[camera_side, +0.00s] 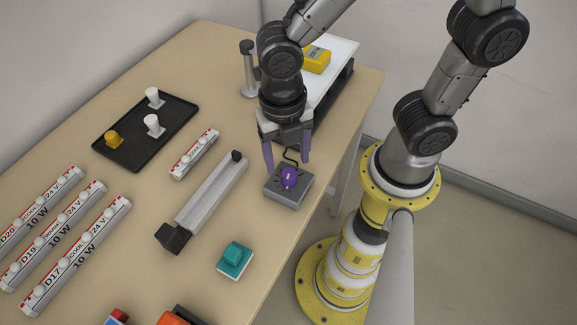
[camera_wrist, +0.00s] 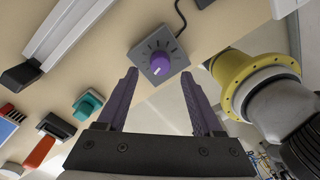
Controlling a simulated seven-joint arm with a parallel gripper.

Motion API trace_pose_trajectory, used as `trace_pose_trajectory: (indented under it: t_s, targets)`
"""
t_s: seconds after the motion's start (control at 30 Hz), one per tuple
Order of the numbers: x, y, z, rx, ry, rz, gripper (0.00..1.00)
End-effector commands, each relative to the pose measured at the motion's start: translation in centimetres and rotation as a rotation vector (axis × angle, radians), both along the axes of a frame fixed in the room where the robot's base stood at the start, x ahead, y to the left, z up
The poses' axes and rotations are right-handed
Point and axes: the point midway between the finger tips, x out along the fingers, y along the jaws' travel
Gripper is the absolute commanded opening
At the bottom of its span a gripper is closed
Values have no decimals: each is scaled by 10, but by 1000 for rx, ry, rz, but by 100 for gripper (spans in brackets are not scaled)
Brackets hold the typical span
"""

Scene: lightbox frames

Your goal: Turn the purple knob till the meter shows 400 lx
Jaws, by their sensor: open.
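The purple knob (camera_side: 289,178) sits on top of a grey dimmer box (camera_side: 285,196) near the table's right edge. In the wrist view the knob (camera_wrist: 160,63) shows a pale pointer line, with dark tick marks around it on the box. My gripper (camera_side: 287,167) is open, fingers down, with the knob low between its two purple fingers in the side view. In the wrist view the fingertips of my gripper (camera_wrist: 160,75) lie either side of the knob, seemingly not touching it. A yellow meter (camera_side: 317,60) stands on the white panel at the back; its reading is too small to tell.
A grey rail (camera_side: 205,200) lies left of the box. A teal button block (camera_side: 235,259) stands in front. A black tray (camera_side: 135,140) with white and yellow pegs and several labelled light bars (camera_side: 75,255) lie further left. A cable leaves the box's back.

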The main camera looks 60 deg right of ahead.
Motion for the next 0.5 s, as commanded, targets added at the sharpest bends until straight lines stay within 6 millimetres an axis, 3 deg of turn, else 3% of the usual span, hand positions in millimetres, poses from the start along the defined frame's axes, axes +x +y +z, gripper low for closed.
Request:
trace_pose_trajectory:
  t_s: [0.2, 0.5]
  targets:
    - [-1, -2, -30, -2, 2, -1, 68]
    - [-1, -2, -40, 0, 0, -1, 68]
